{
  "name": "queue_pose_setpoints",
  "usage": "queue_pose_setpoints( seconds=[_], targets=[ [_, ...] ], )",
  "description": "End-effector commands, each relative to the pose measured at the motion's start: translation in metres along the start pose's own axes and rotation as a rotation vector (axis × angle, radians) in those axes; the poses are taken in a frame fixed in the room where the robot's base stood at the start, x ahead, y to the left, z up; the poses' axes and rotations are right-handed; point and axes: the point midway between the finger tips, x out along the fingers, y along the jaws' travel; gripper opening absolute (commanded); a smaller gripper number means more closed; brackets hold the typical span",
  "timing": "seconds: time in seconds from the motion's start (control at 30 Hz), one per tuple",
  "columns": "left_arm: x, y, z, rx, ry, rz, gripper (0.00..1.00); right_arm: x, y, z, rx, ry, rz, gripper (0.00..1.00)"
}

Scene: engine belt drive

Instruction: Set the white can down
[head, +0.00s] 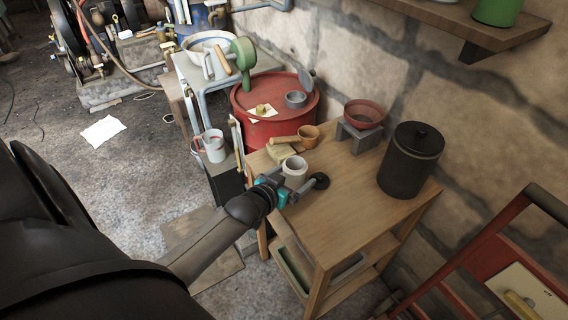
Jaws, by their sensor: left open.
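A small white can (294,170) stands upright on the wooden table (345,215), near its left edge. My left gripper (293,187) is at the can's near side, low over the table top. Its jaws are open. The gripper hides the can's lower front, so I cannot tell whether a finger touches it. My right gripper is not in view.
A tan block (280,152) and a wooden-handled brown cup (308,136) sit just behind the can. A red bowl on a grey stand (364,114) and a black lidded canister (411,160) stand farther right. The table's front middle is clear.

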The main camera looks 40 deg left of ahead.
Motion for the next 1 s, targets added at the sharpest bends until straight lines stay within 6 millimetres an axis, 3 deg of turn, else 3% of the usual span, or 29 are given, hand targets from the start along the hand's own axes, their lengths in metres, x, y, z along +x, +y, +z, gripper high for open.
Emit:
queue_pose_setpoints(
  seconds=[0.6, 0.8, 1.0],
  targets=[
    [-0.097, 0.0, 0.0, -0.001, -0.004, -0.002, 1.0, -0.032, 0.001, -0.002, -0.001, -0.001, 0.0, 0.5],
    [-0.114, 0.0, 0.0, -0.001, -0.003, -0.001, 1.0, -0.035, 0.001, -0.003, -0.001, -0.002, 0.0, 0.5],
    [-0.119, 0.0, 0.001, -0.001, -0.002, -0.001, 1.0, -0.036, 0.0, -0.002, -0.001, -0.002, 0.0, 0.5]
  ],
)
